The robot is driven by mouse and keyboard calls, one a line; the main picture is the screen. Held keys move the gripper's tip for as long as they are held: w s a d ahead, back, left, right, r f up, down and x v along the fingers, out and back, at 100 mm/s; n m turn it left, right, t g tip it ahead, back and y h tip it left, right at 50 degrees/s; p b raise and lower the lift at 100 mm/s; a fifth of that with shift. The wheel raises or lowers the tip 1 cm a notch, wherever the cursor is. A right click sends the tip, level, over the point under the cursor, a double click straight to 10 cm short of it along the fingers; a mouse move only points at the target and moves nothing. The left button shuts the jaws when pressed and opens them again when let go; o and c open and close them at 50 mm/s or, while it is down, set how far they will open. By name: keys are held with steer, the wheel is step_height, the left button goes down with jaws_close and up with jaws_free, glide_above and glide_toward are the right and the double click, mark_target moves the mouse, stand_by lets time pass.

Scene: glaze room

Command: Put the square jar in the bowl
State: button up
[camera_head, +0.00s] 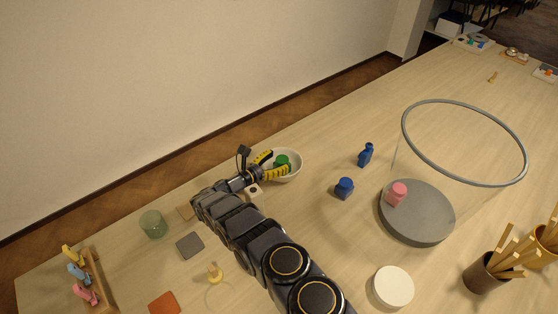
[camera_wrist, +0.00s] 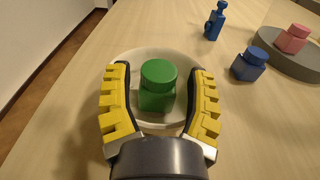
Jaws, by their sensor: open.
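A green square jar (camera_head: 282,160) with a round lid is in the white bowl (camera_head: 297,174). In the wrist view the green jar (camera_wrist: 157,87) appears upright inside the bowl (camera_wrist: 150,53). My gripper (camera_head: 273,164) is open at the bowl, with one yellow finger on each side of the jar. In the wrist view a gap shows between the jar and both fingers. The near part of the bowl is hidden by my gripper. A blue square-bodied jar (camera_head: 344,188) stands right of the bowl, and a pink one (camera_head: 397,194) stands on the grey disc.
A blue bottle-like piece (camera_head: 365,155) stands right of the bowl. The grey disc (camera_head: 425,222) lies under a tall clear cylinder with a grey rim (camera_head: 513,179). A green glass (camera_head: 153,224) and a wooden rack (camera_head: 96,277) are at left. A brown cup (camera_head: 481,276) holds sticks.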

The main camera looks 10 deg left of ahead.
steer(key=v, duration=1.1)
steer(key=shift+f, duration=0.1)
